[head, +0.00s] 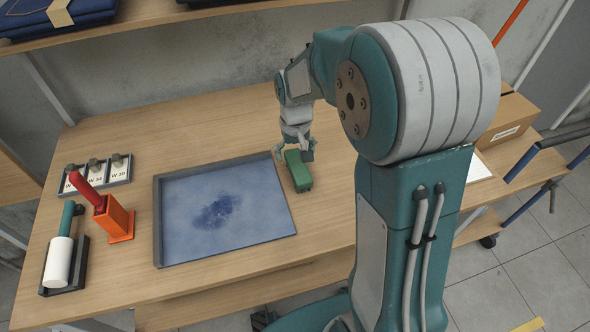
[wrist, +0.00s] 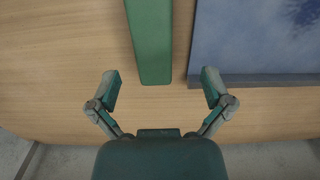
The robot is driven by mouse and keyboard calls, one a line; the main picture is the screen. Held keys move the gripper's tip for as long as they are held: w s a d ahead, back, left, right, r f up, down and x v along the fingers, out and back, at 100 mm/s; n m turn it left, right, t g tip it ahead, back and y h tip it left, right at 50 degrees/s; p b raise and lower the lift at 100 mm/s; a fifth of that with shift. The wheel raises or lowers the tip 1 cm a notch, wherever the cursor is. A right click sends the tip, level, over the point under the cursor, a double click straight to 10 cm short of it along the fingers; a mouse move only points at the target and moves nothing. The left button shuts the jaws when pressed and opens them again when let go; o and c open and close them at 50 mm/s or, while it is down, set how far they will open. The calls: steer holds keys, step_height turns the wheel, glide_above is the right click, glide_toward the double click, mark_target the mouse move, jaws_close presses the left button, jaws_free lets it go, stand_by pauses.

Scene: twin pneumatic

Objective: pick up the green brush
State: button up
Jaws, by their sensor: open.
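The green brush (head: 298,171) lies on the wooden table just right of the blue-grey tray. In the wrist view the green brush (wrist: 152,45) runs down from the top edge, and its near end lies ahead of the fingertips, between their lines. My gripper (head: 297,153) is at the far end of the brush in the head view; I cannot tell there if it touches. In the wrist view my gripper (wrist: 161,88) has its two fingers spread wide with nothing between them. The brush's bristles are not visible.
The tray (head: 157,222) with a dark stain lies close beside the brush. An orange holder (head: 117,222) with a red handle, a white roller (head: 58,262) and a labelled rack (head: 118,172) stand at left. A cardboard box (head: 510,115) is at right. My arm hides part of the table.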

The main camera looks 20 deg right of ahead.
mark_target(298, 165)
steer(key=shift+d+f, duration=0.65)
steer(key=shift+f, duration=0.05)
steer(key=f, duration=0.3)
steer(key=shift+w+a+f, duration=0.15)
steer(key=shift+w+f, duration=0.05)
steer(key=shift+f, duration=0.2)
steer(key=shift+a+f, duration=0.35)
steer(key=shift+f, duration=0.1)
steer(key=shift+d, duration=0.35)
steer(key=c, duration=0.5)
steer(key=shift+d, duration=0.1)
steer(key=c, duration=0.7)
steer(key=shift+c, duration=0.2)
